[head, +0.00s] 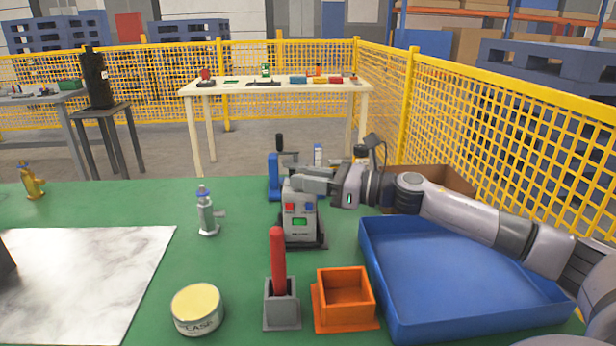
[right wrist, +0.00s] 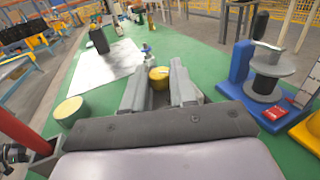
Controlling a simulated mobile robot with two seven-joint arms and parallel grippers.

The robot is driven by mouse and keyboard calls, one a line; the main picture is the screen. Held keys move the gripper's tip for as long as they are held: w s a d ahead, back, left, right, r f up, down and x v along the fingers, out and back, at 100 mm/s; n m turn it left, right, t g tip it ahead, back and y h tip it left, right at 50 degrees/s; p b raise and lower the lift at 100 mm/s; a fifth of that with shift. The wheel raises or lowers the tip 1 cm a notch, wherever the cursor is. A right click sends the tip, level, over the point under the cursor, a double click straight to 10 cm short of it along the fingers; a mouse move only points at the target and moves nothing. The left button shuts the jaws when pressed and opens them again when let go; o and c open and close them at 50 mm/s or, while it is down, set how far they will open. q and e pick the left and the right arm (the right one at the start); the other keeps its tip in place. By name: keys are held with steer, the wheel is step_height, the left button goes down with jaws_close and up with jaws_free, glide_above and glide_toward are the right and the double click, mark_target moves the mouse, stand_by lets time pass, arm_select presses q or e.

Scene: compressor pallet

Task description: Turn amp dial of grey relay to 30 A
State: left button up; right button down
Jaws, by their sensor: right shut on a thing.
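The grey relay (head: 300,228) stands upright on the green table in the middle of the head view. Its front has a red and a blue button and a green window. My right gripper (head: 308,182) comes in level from the right over the top of the relay. In the right wrist view its two fingers (right wrist: 160,88) close around a yellow-topped round piece (right wrist: 158,74), which looks like the amp dial. The dial is hidden behind the fingers in the head view, and its setting cannot be read. My left gripper is not in view.
A blue tray (head: 460,280) lies at the right, under my right arm. An orange box (head: 345,298), a red handle in a grey holder (head: 280,285) and a yellow-lidded tin (head: 197,309) stand in front. A small valve (head: 207,212) stands left, beside a marble plate (head: 85,280).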

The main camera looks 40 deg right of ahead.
steer(key=shift+s+a+r+m+t+h+p, duration=0.1)
steer(key=shift+s+r+m+t+h+p, duration=0.05)
steer(key=shift+m+t+h+p, duration=0.55)
steer(key=m+h+p, duration=0.2)
steer(key=h+p, duration=0.2)
steer(key=a+m+t+h+p, duration=0.1)
steer(key=m+h+p, duration=0.2)
steer(key=h+p, duration=0.1)
steer(key=m+t+h+p, duration=0.1)
steer(key=m+h+p, duration=0.1)
steer(key=h+p, duration=0.2)
steer(key=shift+a+r+m+p, duration=0.15)
steer(key=shift+m+p, duration=0.25)
steer(key=shift+p, duration=0.05)
steer(key=shift+a+f+m+g+h+p, duration=0.15)
steer(key=shift+m+g+h+p, duration=0.45)
steer(key=shift+m+h+p, duration=1.15)
steer(key=shift+f+h+b, duration=0.1)
steer(key=shift+h+b, duration=0.45)
steer(key=shift+h, duration=0.2)
steer(key=c, duration=0.9)
jaws_free()
steer(key=shift+v, duration=3.5)
